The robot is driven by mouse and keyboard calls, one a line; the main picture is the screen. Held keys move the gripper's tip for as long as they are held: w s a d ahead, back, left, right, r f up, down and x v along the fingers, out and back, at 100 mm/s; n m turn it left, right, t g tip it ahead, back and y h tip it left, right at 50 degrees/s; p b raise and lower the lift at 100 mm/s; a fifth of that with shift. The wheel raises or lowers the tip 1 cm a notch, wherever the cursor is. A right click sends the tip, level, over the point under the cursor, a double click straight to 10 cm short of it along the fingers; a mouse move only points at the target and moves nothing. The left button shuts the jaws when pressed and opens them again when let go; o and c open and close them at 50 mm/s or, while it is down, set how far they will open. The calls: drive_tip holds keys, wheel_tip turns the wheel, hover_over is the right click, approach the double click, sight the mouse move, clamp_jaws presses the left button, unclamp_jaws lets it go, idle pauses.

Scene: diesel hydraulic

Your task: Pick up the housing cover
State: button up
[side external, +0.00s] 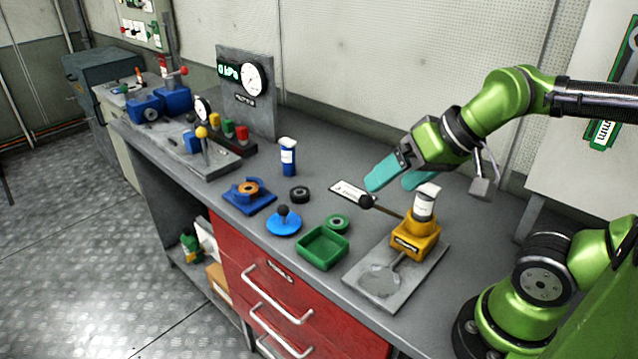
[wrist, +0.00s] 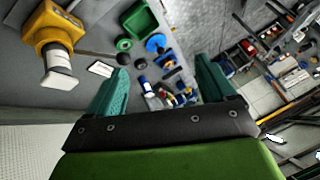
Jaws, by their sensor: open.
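The housing cover appears to be the round blue disc with a black knob (side external: 284,221), lying knob up on the grey bench. It also shows in the wrist view (wrist: 157,43), small and beyond the fingers. A blue housing with an orange ring (side external: 249,192) sits to its left, apart from it. My gripper (side external: 389,187) is open and empty, above the bench to the right of the cover and well clear of it. Its two teal fingers are spread in the wrist view (wrist: 160,65).
A green tray (side external: 322,248), a green ring (side external: 337,223) and a black ring (side external: 299,194) lie near the cover. A yellow pump (side external: 414,240) with a lever stands to the right. A blue-white bottle (side external: 288,158) stands behind. A gauge panel (side external: 246,95) rises farther back.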

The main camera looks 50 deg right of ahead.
drive_tip(key=c, duration=0.4)
drive_tip(key=shift+c, duration=0.2)
